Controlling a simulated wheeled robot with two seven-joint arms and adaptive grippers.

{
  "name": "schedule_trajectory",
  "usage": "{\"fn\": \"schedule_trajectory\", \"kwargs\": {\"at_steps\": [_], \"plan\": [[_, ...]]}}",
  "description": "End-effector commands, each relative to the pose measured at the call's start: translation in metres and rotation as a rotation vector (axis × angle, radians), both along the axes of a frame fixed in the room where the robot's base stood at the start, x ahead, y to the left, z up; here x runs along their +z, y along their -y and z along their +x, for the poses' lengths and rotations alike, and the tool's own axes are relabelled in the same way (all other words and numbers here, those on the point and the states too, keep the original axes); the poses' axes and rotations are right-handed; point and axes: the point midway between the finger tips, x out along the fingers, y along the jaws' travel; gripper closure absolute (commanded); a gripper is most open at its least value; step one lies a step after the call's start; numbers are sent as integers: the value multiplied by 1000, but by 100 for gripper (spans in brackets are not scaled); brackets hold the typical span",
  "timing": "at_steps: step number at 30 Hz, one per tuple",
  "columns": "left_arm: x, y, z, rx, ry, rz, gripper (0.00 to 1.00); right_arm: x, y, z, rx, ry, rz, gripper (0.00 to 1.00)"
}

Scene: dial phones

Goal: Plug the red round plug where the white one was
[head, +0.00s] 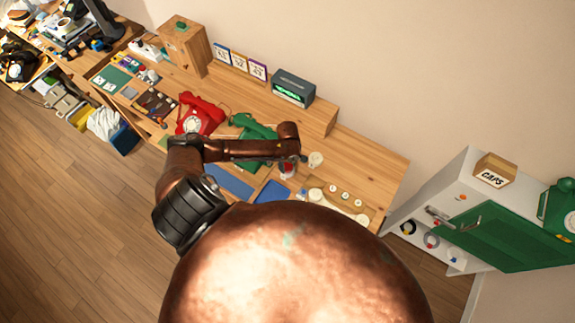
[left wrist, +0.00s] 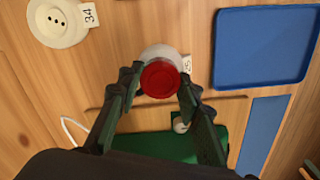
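The red round plug (left wrist: 160,78) is between the two fingertips of my left gripper (left wrist: 160,84), which touch its sides in the left wrist view. It is right over a whitish round socket (left wrist: 158,53) with a partly hidden number card; I cannot tell whether it is seated or just above. In the head view the red plug (head: 287,169) shows under my left gripper (head: 289,162). A cream round socket with three dark holes (left wrist: 57,22) and card 34 stands beside it, empty. A small white round piece (left wrist: 181,125) lies by the green phone; I cannot tell whether it is the white plug.
A blue tray (left wrist: 262,50) lies close to the right in the left wrist view. The green phone (head: 254,128) and red phone (head: 201,116) stand on the wooden desk (head: 371,166). Several cream round pieces line its right end. A white cabinet with a green door (head: 522,226) stands beyond.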

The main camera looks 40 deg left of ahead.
Motion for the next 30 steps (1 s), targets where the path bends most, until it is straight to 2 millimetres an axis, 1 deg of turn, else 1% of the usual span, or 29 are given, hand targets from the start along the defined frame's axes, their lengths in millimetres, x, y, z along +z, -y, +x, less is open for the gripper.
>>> {"fn": "schedule_trajectory", "kwargs": {"at_steps": [1,9,16,19,23,30], "plan": [[0,0,0,0,0,1,65,0,0,0,0,0,0,47],[0,0,0,0,0,1,47,0,0,0,0,0,0,47],[0,0,0,0,0,1,47,0,-3,0,-1,1,3,47],[4,-1,0,0,0,1,47,0,-3,1,0,1,3,47],[20,-1,1,-1,2,0,47,0,-3,1,0,1,3,47],[71,-1,1,-1,2,1,47,0,-2,0,-1,1,2,47]]}}
